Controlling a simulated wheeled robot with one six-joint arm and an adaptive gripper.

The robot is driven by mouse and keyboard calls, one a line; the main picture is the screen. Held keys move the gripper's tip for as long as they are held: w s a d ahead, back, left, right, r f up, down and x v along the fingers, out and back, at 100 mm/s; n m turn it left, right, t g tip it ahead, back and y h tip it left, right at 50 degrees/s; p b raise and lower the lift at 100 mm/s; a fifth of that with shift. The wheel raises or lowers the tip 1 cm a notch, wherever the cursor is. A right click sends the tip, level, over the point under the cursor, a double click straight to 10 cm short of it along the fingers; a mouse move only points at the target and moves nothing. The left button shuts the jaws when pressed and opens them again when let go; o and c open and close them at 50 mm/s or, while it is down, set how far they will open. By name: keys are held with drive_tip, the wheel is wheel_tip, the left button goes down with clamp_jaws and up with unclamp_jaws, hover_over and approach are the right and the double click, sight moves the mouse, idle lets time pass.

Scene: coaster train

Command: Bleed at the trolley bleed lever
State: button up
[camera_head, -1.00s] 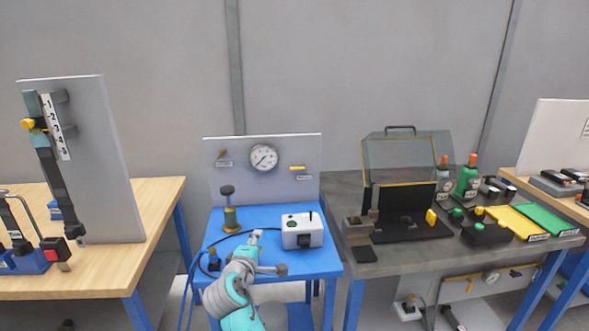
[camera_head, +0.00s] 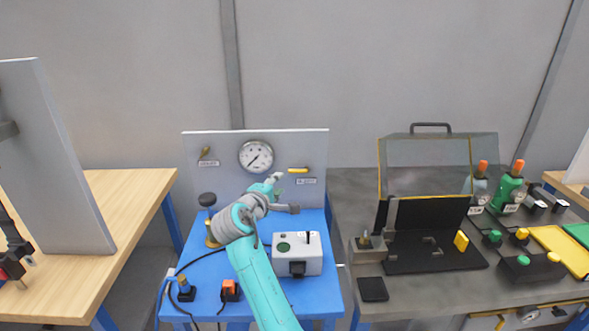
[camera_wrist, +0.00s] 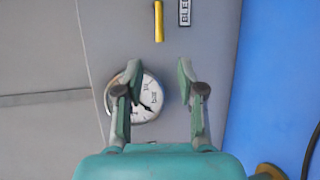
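The yellow bleed lever (camera_head: 299,170) is on the right part of the trolley's grey upright panel (camera_head: 228,172), above a small label (camera_head: 306,181). The lever lies level in the head view. In the wrist view the yellow lever (camera_wrist: 158,21) is near the top edge, beside its label (camera_wrist: 184,12). My gripper (camera_head: 277,178) is in front of the panel, left of and slightly below the lever. In the wrist view my gripper (camera_wrist: 158,92) has its two fingers spread with nothing between them touching. The lever lies beyond the fingertips, apart from them.
A round gauge (camera_head: 256,156) is on the panel, and a brass lever (camera_head: 205,152) is at its left. The blue trolley top (camera_head: 205,272) carries a white box (camera_head: 306,262), a brass post with a dark knob (camera_head: 208,200) and cables. A dark grey bench (camera_head: 420,286) stands right.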

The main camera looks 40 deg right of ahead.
sight(292, 172)
drive_tip(key=x, duration=1)
drive_tip(key=shift+w+d+f, duration=0.1)
drive_tip(key=shift+d, duration=0.2)
clamp_jaws()
